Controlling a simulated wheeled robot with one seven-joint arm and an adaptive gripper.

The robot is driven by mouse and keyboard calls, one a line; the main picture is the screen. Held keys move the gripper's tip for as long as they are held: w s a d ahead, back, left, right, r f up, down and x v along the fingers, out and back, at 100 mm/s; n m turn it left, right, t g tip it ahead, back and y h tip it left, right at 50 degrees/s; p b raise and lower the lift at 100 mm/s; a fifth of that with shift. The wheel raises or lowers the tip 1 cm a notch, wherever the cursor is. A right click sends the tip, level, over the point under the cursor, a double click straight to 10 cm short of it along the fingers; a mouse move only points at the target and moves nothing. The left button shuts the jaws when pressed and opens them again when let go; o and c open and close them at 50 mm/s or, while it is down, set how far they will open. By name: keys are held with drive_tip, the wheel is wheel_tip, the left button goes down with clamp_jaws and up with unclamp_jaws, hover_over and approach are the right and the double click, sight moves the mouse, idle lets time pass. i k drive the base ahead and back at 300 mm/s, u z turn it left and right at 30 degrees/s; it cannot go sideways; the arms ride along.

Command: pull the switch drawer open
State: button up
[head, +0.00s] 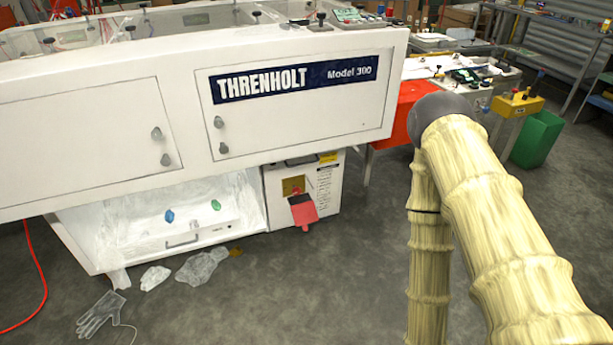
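A white machine marked THRENHOLT Model 300 stands at left and centre. In the open recess low in its front is a white drawer-like front (207,235) with a bar handle (183,241); I take this to be the switch drawer. It looks shut, though its depth is hard to judge. A blue knob (169,216) and a green knob (216,205) sit just above it. My arm, in a pale yellow sleeve, bends at right, well apart from the drawer. My gripper is outside the picture.
A white cabinet (328,185) with a hanging red tag (303,211) adjoins the recess. A glove (101,314) and crumpled film (201,267) lie on the floor in front. A red hose (40,275) runs at left. The grey floor at centre is clear.

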sight(318, 175)
drive_tip(key=z, duration=0.2)
drive_tip(key=i, duration=1.05)
drive_tip(key=u, duration=0.8)
